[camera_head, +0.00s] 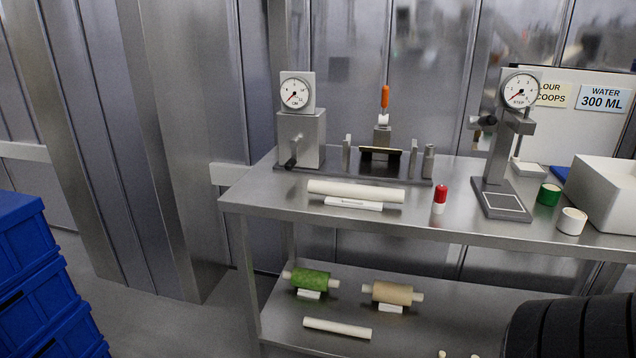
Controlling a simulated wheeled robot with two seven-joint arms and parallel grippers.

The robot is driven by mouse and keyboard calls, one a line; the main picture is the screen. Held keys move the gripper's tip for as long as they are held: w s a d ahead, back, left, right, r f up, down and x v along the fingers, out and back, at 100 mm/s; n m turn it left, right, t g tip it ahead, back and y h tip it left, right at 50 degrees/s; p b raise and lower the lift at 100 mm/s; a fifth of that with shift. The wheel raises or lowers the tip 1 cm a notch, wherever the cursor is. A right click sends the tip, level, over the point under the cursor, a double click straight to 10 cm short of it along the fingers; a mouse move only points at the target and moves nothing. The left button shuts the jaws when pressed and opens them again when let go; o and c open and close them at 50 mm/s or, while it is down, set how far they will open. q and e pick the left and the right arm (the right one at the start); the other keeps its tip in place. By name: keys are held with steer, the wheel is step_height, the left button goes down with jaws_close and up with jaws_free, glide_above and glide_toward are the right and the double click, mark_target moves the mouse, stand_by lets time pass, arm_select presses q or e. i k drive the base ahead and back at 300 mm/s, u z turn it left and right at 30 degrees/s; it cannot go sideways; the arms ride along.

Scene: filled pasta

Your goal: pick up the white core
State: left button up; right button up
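Two white rods could be the white core. A thin plain white rod (337,328) lies bare on the lower shelf at the front left. A longer, thicker white rod (356,191) lies on a white holder (353,204) near the front edge of the table top. I cannot tell for certain which is the core. Neither gripper is in view, and nothing touches either rod.
Green (311,279) and tan (392,293) rolls lie on the lower shelf. Blue crates (40,280) stand left.

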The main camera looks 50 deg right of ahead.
mark_target(360, 192)
steer(key=z, duration=0.4)
steer(key=i, duration=1.05)
steer(key=z, duration=0.75)
